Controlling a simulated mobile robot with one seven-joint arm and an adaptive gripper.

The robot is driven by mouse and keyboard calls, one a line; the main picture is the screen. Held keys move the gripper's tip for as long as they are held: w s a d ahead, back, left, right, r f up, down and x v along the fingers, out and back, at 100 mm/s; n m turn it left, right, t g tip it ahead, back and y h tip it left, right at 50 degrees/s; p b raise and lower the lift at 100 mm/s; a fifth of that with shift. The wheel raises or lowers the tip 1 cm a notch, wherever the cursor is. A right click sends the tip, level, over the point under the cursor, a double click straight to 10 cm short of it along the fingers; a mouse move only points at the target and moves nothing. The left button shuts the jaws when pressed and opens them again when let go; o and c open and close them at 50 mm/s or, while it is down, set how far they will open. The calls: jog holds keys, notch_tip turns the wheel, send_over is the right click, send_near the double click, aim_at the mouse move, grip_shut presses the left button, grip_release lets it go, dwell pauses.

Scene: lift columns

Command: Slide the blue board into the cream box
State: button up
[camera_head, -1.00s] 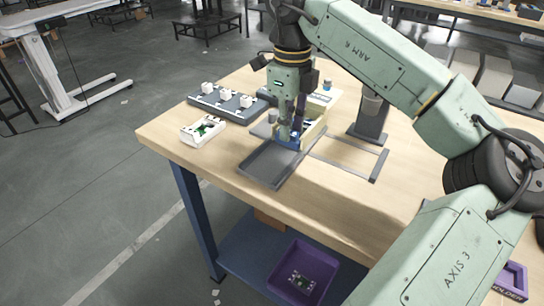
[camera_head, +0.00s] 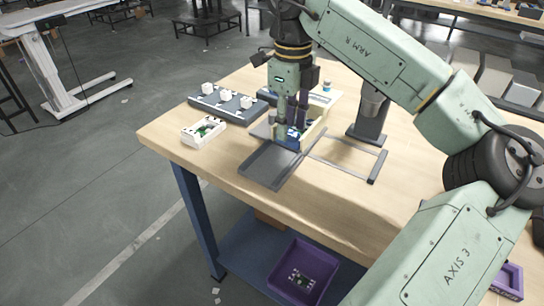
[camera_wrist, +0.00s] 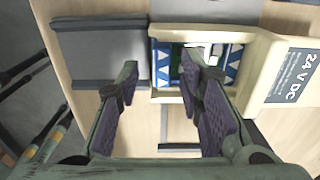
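The cream box (camera_head: 316,131) stands on the workbench with one end toward the grey tray (camera_head: 262,166). In the wrist view the box (camera_wrist: 262,62) is at the right, with a "24 V DC" label. The blue board (camera_wrist: 231,66), with white triangles and a green middle strip, shows inside the box walls; the right finger covers part of it. In the head view its blue (camera_head: 293,132) shows low between the fingers. My gripper (camera_head: 291,131) is over the box end. In the wrist view its fingers (camera_wrist: 158,66) are well apart, with no clear grip on the board.
A white holder (camera_head: 203,131) with a green board and a grey rack (camera_head: 228,103) with white blocks stand to the left. A metal frame (camera_head: 376,166) and a dark post (camera_head: 369,122) are at the right. A purple bin (camera_head: 302,272) is on the lower shelf.

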jog(key=shift+r+p, duration=1.65)
jog(key=shift+r, duration=0.85)
jog(key=shift+f, duration=0.1)
